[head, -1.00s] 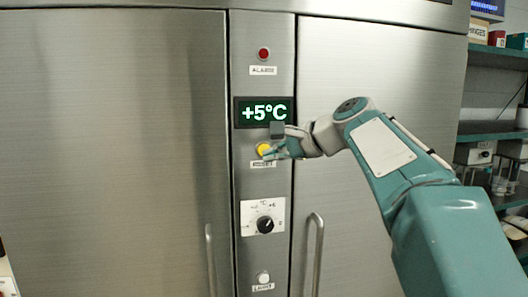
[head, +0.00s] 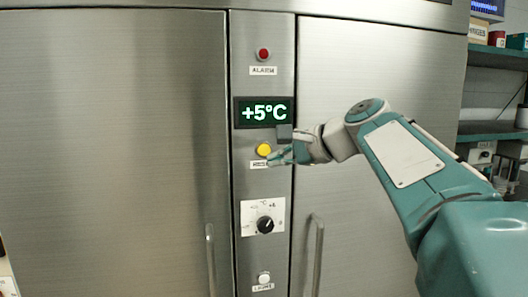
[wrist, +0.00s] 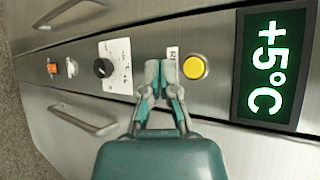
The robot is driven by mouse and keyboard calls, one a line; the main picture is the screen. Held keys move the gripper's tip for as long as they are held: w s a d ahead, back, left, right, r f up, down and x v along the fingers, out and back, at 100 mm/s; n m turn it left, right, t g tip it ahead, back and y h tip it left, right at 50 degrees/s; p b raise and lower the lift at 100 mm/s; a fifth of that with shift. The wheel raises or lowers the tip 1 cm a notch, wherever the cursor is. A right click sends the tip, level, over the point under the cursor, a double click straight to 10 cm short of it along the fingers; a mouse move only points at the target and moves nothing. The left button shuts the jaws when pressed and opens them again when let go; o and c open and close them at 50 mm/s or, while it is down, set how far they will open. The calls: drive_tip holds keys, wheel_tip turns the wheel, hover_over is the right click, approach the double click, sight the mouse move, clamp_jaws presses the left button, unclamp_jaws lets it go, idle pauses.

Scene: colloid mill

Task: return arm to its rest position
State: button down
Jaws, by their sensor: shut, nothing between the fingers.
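My teal arm (head: 420,165) reaches in from the right in the head view. My gripper (head: 270,159) is shut and empty, just right of and slightly below the yellow button (head: 263,149) on the steel control strip. In the wrist view, my gripper (wrist: 160,92) shows with its fingers together, beside the yellow button (wrist: 194,67) and over part of its label. The fingers look apart from the button, but the exact gap to the panel cannot be told.
The control strip carries a red alarm lamp (head: 263,54), a +5°C display (head: 263,112), a black dial (head: 265,225) and a white button (head: 264,278). Door handles (head: 317,255) flank it below. Shelves (head: 495,131) with boxes stand at the far right.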

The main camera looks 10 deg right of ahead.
drive_tip(key=s+f+n+g+h, duration=0.2)
drive_tip(key=s+f+n+h, duration=0.2)
drive_tip(key=s+f+n, duration=0.3)
drive_tip(key=s+f+n+g+h, duration=0.2)
drive_tip(key=s+f+n+h, duration=0.2)
drive_tip(key=s+f, duration=1.4)
wheel_tip(320, 180, down, 5)
drive_tip(key=n, duration=0.2)
drive_tip(key=shift+s+a+r+n, duration=0.15)
drive_tip(key=shift+s+a+n, duration=0.1)
drive_tip(key=shift+n, duration=0.15)
